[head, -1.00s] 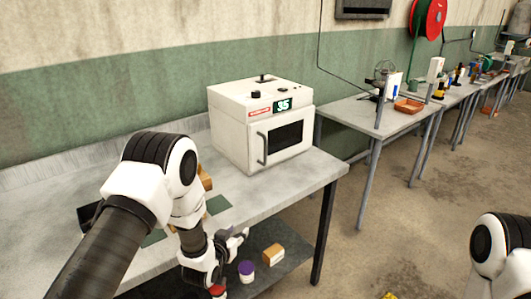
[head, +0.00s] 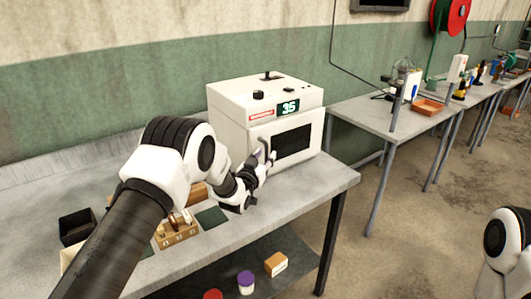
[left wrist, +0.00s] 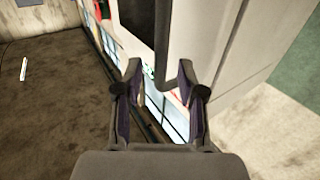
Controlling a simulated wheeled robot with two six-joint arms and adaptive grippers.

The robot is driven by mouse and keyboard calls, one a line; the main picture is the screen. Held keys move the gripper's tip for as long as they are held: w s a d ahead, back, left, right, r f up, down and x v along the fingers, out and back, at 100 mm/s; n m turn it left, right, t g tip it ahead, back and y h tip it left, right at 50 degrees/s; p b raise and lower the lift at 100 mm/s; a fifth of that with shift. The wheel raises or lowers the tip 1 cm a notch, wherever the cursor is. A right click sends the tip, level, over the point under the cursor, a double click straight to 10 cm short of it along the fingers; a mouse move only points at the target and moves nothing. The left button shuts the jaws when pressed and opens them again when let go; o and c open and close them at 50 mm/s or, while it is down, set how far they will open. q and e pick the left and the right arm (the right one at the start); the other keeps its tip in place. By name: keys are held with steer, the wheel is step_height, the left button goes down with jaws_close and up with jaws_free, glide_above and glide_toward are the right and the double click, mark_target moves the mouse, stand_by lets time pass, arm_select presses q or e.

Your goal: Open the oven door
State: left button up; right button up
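The white oven (head: 232,125) stands on the table with its door (head: 312,133) shut and a dark window in it. In the head view my left gripper (head: 266,156) is at the left side of the door and covers most of the handle. In the left wrist view my left gripper (left wrist: 160,76) is open, and the dark bar handle (left wrist: 163,45) reaches down between its fingers, nearer the right one. I cannot tell whether a finger touches it. My right gripper is out of view.
The grey table (head: 325,182) has free room in front of the oven. A wooden block with holes (head: 177,232) and a black box (head: 77,226) sit at its left. A purple-lidded jar (head: 246,282) and an orange box (head: 276,263) are on the shelf below.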

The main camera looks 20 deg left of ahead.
mark_target(267, 157)
arm_select(q)
steer(key=w+f, duration=0.2)
steer(key=w, duration=0.1)
steer(key=shift+w, duration=0.15)
steer(key=shift+s+r, duration=0.55)
steer(key=shift+s, duration=0.05)
steer(key=c, duration=0.5)
jaws_close()
steer(key=shift+f, duration=0.1)
